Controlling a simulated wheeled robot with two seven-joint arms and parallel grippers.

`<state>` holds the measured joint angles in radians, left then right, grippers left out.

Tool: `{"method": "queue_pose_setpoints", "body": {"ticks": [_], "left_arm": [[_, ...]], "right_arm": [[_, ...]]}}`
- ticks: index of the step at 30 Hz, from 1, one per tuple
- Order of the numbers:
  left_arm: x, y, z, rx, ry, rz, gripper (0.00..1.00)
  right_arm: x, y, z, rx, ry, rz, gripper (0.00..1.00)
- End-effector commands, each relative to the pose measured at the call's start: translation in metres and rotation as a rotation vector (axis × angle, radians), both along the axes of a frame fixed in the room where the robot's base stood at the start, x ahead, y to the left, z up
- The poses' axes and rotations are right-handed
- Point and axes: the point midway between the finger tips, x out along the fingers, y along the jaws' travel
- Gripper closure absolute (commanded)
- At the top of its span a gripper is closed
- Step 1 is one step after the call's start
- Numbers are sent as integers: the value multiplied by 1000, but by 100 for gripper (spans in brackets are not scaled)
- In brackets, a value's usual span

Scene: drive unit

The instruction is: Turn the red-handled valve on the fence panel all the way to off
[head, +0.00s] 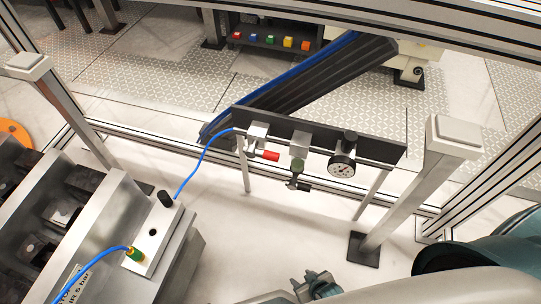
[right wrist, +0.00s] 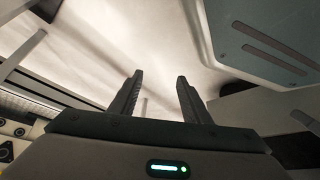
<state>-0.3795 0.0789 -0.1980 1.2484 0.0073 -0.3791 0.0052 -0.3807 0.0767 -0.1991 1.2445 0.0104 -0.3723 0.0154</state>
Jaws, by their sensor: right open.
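The red-handled valve (head: 265,155) sits at the left end of the dark fence panel (head: 380,150). Its red lever points to the right and slightly down, roughly along the panel. My right gripper (head: 308,282) is at the bottom of the head view, apart from the valve, nearer to me and a little to its right. In the right wrist view its two dark fingers (right wrist: 160,78) stand apart with nothing between them. The valve cannot be made out in that view. My left gripper is not in view.
A blue hose (head: 196,163) runs from the panel to a metal block (head: 152,232) at left. A fence post (head: 410,195) stands at right. Pale floor between is clear.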

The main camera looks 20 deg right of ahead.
Motion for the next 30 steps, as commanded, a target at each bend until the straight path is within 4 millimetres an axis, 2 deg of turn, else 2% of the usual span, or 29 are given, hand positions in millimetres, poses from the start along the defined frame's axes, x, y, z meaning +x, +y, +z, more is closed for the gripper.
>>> {"method": "queue_pose_setpoints", "body": {"ticks": [5, 8, 11, 15, 17, 21, 27, 30], "left_arm": [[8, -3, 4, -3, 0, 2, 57], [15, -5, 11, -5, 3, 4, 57], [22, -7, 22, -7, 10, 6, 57], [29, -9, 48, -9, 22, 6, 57], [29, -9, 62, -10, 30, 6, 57], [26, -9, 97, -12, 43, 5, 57], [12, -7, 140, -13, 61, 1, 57], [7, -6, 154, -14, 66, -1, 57]], "right_arm": [[27, -2, 8, 67, -50, -102, 57], [53, -4, 21, 154, -100, -218, 57], [86, -7, 43, 286, -165, -369, 57], [135, -13, 89, 539, -265, -600, 57], [154, -16, 113, 669, -303, -694, 57], [186, -23, 174, 984, -361, -874, 57], [207, -29, 249, 1361, -370, -1013, 57], [210, -31, 273, 1476, -358, -1043, 57]]}}
